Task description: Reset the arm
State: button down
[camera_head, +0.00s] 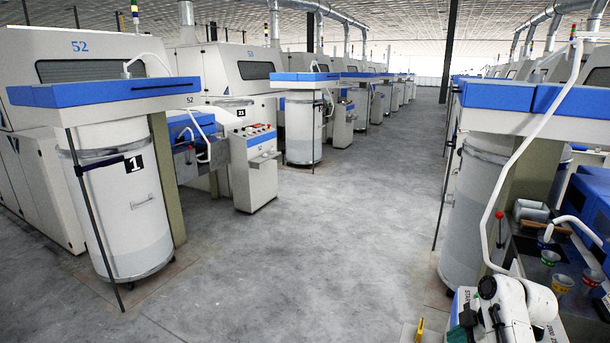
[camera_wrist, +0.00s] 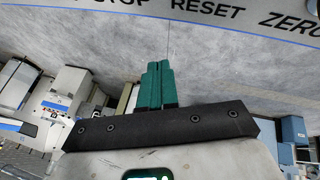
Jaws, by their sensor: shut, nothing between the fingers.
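My arm is folded low at the bottom right of the head view. In the wrist view my gripper (camera_wrist: 158,64) shows two teal fingers pressed together on a black bar, with nothing between them. In the head view a bit of teal (camera_head: 467,318) shows beside the white arm links, and the fingertips cannot be made out there. A pale surface (camera_wrist: 150,8) lettered RESET and ZERO crosses the top of the wrist view, beyond the fingertips. The fingers look clear of it.
A white can (camera_head: 473,205) stands behind. The grey floor aisle (camera_head: 330,220) is free. Machines line both sides.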

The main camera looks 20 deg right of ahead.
jog(key=s+a+f+m, duration=0.2)
jog(key=s+a+m, duration=0.2)
jog(key=a, duration=0.8)
jog(key=s+a+f+m, duration=0.25)
jog(key=s+a, duration=0.25)
jog(key=a, duration=0.6)
jog(key=s+a+r+m+h, duration=0.25)
jog(key=s+a+m, duration=0.2)
jog(key=s, duration=0.45)
jog(key=s+f+g, duration=0.4)
jog(key=s+f, duration=0.1)
jog(key=s, duration=0.4)
jog(key=shift+s+d+m+g+y, duration=0.15)
jog(key=shift+d+m+g+y, duration=0.1)
jog(key=shift+m+g+y, duration=0.1)
jog(key=shift+f, duration=0.1)
